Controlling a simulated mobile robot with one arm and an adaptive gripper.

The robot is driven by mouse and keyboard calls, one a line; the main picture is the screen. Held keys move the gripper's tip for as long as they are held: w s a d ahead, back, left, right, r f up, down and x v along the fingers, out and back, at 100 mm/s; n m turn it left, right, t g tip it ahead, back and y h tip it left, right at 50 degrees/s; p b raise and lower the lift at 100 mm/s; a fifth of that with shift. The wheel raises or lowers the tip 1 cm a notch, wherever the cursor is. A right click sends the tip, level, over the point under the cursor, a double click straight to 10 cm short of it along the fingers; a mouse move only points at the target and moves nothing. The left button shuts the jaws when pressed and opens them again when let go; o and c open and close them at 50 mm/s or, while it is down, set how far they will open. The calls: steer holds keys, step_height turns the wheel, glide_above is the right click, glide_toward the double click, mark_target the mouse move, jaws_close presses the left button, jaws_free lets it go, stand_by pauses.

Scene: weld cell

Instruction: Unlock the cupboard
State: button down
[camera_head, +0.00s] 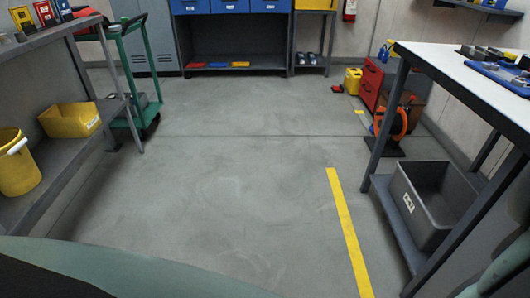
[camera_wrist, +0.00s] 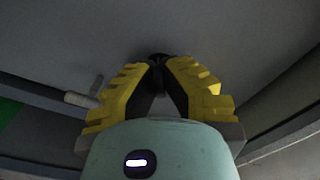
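In the wrist view my gripper (camera_wrist: 158,68) has two yellow ridged fingers whose tips come nearly together. A small dark, round-ended fitting (camera_wrist: 157,57) sits at the tips, against a plain grey panel (camera_wrist: 220,35). The fingertips appear closed on it; its detail is too dark to tell whether it is a key or a knob. A pale grey bar-like handle (camera_wrist: 84,99) stands out from a grey surface left of the fingers. In the head view a grey locker-like cabinet (camera_head: 147,42) stands at the back left. My gripper is not in that view.
A shelf (camera_head: 60,158) with a yellow bin (camera_head: 70,120) and yellow bucket (camera_head: 17,165) is at left, near a green trolley (camera_head: 137,65). A workbench (camera_head: 445,75) with a grey crate (camera_head: 432,203) below is at right. The middle floor is clear.

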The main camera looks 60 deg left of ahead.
steer(key=n+p, duration=0.4)
steer(key=n, duration=0.1)
steer(key=shift+r+n, duration=0.15)
steer(key=shift+n, duration=0.25)
steer(key=shift+n+p, duration=1)
steer(key=shift+n, duration=0.2)
steer(key=shift+n+p, duration=0.65)
steer(key=shift+n, duration=0.55)
steer(key=shift+f+n, duration=0.25)
steer(key=shift+n, duration=0.05)
steer(key=c, duration=1.1)
jaws_free()
steer(key=shift+r, duration=0.1)
steer(key=shift+w, duration=0.1)
